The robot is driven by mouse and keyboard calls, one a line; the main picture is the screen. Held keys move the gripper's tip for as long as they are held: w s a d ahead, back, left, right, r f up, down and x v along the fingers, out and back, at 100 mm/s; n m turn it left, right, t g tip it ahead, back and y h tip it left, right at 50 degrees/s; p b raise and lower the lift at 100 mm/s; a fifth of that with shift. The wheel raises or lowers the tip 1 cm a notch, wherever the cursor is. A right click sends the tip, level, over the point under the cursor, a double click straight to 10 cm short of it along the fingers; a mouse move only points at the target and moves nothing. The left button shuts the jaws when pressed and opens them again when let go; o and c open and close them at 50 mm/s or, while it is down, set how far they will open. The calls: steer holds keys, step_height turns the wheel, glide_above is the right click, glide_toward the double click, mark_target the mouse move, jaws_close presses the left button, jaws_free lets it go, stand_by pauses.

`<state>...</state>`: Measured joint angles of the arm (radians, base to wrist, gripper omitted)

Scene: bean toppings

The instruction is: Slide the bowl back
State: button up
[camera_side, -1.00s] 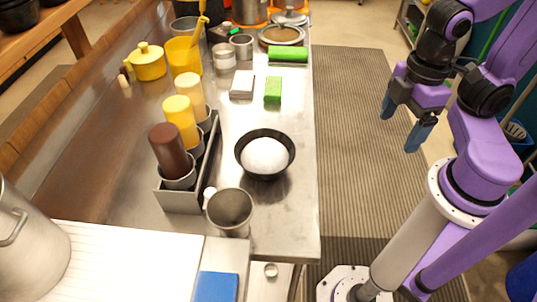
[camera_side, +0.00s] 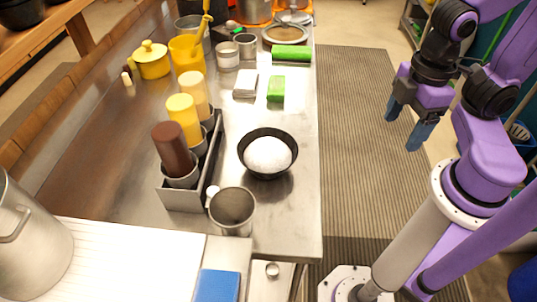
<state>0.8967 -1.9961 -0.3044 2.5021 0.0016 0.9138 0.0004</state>
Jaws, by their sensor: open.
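A black bowl (camera_side: 244,165) with a white rounded mound (camera_side: 268,154) in it stands upright on the steel counter (camera_side: 290,205), near the counter's right edge. My gripper (camera_side: 405,128) is open and empty. It hangs to the right of the counter, over the floor mat, well apart from the bowl. Its two blue fingertips point down.
A grey rack (camera_side: 184,199) with brown, yellow and tan bottles stands left of the bowl. A metal cup (camera_side: 232,211) stands in front. Behind lie a green block (camera_side: 276,89), a white block (camera_side: 245,84) and a green roll (camera_side: 291,53). Counter right of the bowl is clear.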

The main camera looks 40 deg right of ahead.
steer(key=shift+w+a+f, duration=0.1)
steer(key=shift+w, duration=0.1)
steer(key=c, duration=0.5)
steer(key=w+n, duration=0.1)
steer(key=w+a+n+h, duration=0.1)
steer(key=shift+w+a+f+t, duration=0.2)
steer(key=shift+w+f+t, duration=0.1)
steer(key=shift+w+f, duration=0.1)
jaws_close()
steer(key=n+t+h, duration=0.5)
steer(key=n+t, duration=0.1)
steer(key=n, duration=0.8)
glide_toward(264, 137)
steer(key=s+a+r, duration=0.2)
steer(key=s+a, duration=0.1)
steer(key=s, duration=0.3)
steer(key=x, duration=0.8)
steer(key=shift+w+f, duration=0.1)
steer(key=shift+w, duration=0.55)
steer(key=w, duration=0.1)
steer(key=d, duration=0.1)
steer(key=w, duration=0.1)
steer(key=shift+w+d+f, duration=0.25)
steer(key=shift+w+d, duration=0.1)
steer(key=shift+w+d+t, duration=0.3)
steer(key=shift+w+d, duration=0.05)
steer(key=shift+w, duration=0.15)
